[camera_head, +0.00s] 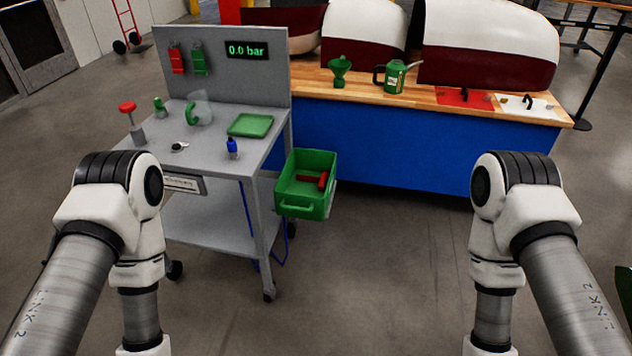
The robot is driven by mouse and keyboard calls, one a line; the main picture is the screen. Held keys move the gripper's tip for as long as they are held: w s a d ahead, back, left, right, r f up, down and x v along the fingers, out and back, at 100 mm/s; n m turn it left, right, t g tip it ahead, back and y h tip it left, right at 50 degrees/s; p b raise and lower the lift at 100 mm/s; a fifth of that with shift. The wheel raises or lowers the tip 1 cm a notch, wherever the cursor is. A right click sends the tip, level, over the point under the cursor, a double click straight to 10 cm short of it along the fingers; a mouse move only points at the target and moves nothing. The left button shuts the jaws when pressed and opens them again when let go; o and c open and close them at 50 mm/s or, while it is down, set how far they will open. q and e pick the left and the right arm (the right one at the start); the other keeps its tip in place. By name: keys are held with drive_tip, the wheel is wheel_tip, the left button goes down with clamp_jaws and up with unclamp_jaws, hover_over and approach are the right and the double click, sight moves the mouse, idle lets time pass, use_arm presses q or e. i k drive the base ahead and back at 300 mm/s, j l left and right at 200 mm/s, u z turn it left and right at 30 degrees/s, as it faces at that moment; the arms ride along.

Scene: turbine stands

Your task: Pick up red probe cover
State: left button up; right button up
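A red piece (317,179) lies inside the green bin (307,209) that hangs at the right side of the grey cart. It looks like a short bar with a wider end, and may be the red probe cover. A red item (177,59) also hangs on the cart's back panel beside a green one (199,59). I cannot tell for sure which red item is the probe cover. Both my arms show at the left and right, with their lower parts running out of the bottom of the picture. Neither gripper is in view.
The grey cart (215,165) holds a green tray (250,125), a blue bottle (232,147) and a red-topped lever (127,108). Behind it is a blue workbench (420,145) with a green can (394,78) and funnel (339,72). Open floor (390,270) lies between my arms.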

sight(323, 179)
drive_tip(key=z, duration=1.4)
drive_tip(key=i+j+z, duration=0.1)
drive_tip(key=i+z, duration=0.25)
drive_tip(key=i+j+z, duration=0.3)
drive_tip(key=i, duration=0.15)
drive_tip(key=i+j+z, duration=0.15)
drive_tip(key=i+z, duration=0.2)
drive_tip(key=u, duration=2.85)
drive_tip(key=i+u, duration=0.1)
